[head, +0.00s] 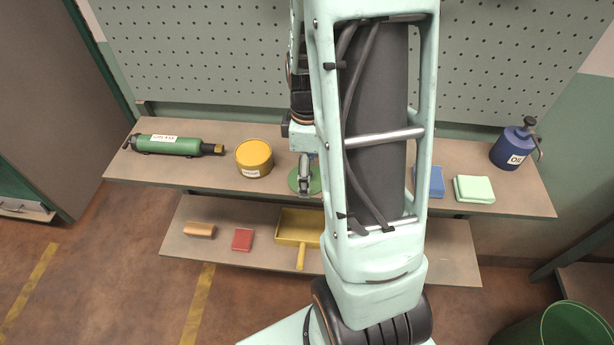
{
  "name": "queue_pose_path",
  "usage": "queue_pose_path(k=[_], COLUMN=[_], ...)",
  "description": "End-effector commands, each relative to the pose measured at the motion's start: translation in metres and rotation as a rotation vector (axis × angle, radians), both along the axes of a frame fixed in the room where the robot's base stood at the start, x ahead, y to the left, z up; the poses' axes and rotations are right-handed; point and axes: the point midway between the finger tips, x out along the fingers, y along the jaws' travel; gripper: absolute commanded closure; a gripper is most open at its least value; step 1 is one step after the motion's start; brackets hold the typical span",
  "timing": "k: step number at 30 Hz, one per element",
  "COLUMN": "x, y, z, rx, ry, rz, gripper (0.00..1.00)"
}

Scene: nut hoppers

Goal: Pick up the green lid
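The green lid (316,181) is a round disc on the upper shelf, right of the yellow tin. My gripper (305,187) hangs pointing down in front of it and covers its middle, so only the lid's left and right parts show. The fingers are small and seen from above and behind. I cannot tell whether they touch the lid or how far apart they are.
The upper shelf (225,183) also holds a green cylinder tool (170,145), a yellow tin (254,158), a blue block (436,182), a pale green pad (473,189) and a blue oil can (512,148). The lower shelf holds a yellow dustpan (298,228). A pegboard (210,60) stands behind.

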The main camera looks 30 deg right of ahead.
Motion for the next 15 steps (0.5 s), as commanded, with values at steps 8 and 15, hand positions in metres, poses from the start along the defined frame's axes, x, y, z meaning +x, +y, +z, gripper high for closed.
queue_pose_path(k=[8, 15], x=[0.0001, 0.0000], y=[-0.0001, -0.0001], z=[0.0000, 0.0000], rx=[0.000, 0.000], ry=[0.000, 0.000], rz=[0.000, 0.000], gripper=[0.37, 0.64])
